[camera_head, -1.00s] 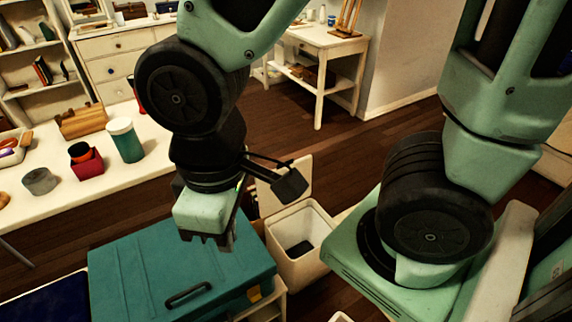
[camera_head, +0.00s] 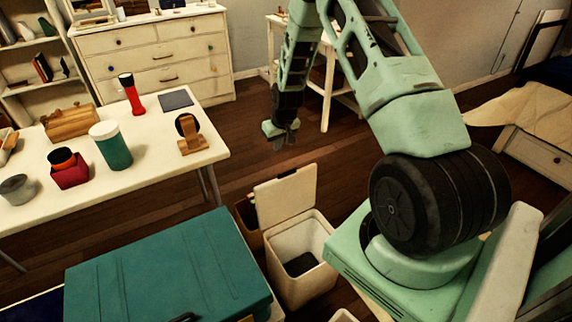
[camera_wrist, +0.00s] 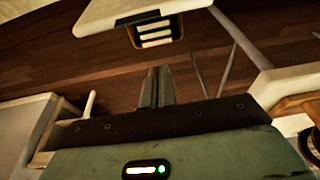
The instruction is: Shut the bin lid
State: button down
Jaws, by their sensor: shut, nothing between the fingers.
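The cream bin (camera_head: 302,262) stands on the floor right of the teal case, with a dark item inside. Its lid (camera_head: 285,200) is open, standing up at the bin's far left side. My gripper (camera_head: 287,140) is shut and empty, above and beyond the lid in the head view, apart from it. In the wrist view my shut fingers (camera_wrist: 157,86) point out over the wooden floor. A pale box-like thing shows at the lower left there; I cannot tell whether it is the bin.
A teal case (camera_head: 165,265) lies left of the bin. A white table (camera_head: 140,190) at the left holds a green cup (camera_head: 111,148), a red flashlight (camera_head: 131,95) and a wooden stand (camera_head: 192,142). A brown container (camera_head: 247,215) is behind the lid.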

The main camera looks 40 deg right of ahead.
jog(key=shift+s+d+f+p, duration=0.3)
jog(key=shift+d+f, duration=0.1)
jog(key=shift+f, duration=1.4)
jog(key=shift+s+d+f+p, duration=0.25)
jog(key=shift+d+f+p, duration=0.1)
jog(key=shift+f, duration=1.45)
jog(key=shift+s+d+f+p, duration=0.3)
jog(key=shift+d+f, duration=0.1)
jog(key=shift+f, duration=1.4)
